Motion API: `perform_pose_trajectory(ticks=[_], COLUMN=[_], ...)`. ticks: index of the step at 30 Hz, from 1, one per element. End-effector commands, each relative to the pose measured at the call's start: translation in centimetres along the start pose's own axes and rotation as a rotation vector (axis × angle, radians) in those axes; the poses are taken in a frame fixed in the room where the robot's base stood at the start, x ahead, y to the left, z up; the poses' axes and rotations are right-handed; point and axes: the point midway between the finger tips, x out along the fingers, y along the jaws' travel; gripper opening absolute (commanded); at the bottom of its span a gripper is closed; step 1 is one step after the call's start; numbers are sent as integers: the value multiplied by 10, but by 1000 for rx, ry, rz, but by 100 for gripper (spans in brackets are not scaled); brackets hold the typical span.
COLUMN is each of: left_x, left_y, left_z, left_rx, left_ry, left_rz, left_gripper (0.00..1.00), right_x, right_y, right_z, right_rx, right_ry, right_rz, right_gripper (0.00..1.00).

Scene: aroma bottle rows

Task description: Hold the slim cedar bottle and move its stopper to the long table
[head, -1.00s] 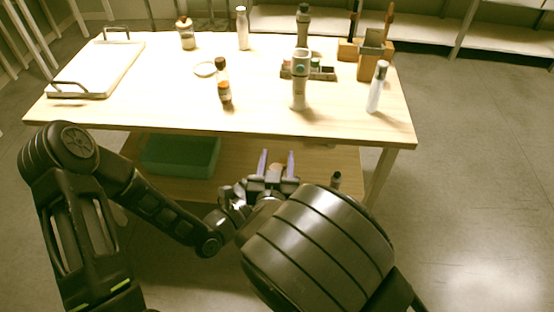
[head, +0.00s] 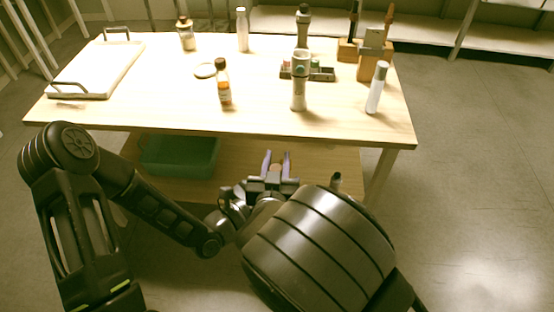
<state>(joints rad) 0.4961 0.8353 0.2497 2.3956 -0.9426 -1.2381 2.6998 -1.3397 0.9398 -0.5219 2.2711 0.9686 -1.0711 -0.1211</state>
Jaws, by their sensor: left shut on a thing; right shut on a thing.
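My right gripper (head: 276,158) is the upper one, in front of the long table. Its purple fingers are shut on a small brownish thing (head: 276,168), which looks like the stopper. My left gripper (head: 233,203) is lower, at the end of the arm from the left. It is largely hidden by the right wrist and arm. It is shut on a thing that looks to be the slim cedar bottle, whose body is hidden. Whether stopper and bottle touch cannot be seen. The long table (head: 150,105) stands beyond both grippers.
The front left tabletop is free. Below are a green bin (head: 180,157) and a grey bottle-like top (head: 336,181), its support hidden.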

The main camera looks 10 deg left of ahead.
Motion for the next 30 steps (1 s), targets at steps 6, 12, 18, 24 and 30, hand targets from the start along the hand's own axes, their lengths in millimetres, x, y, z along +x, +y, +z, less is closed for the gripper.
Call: perform_pose_trajectory(ticks=[6,12,18,24,30], left_x=[0,0,0,0,0], left_y=[0,0,0,0,0], left_z=[0,0,0,0,0], left_rx=[0,0,0,0,0], left_ry=[-1,-1,-1,-1,-1], left_rz=[1,1,1,1,0], left_gripper=[0,0,0,0,0], right_x=[0,0,0,0,-1], right_y=[0,0,0,0,0], right_z=[0,0,0,-1,-6], right_rx=[0,0,0,0,1], right_ry=[0,0,0,0,0], right_rz=[0,0,0,0,0], right_gripper=[0,0,0,0,0])
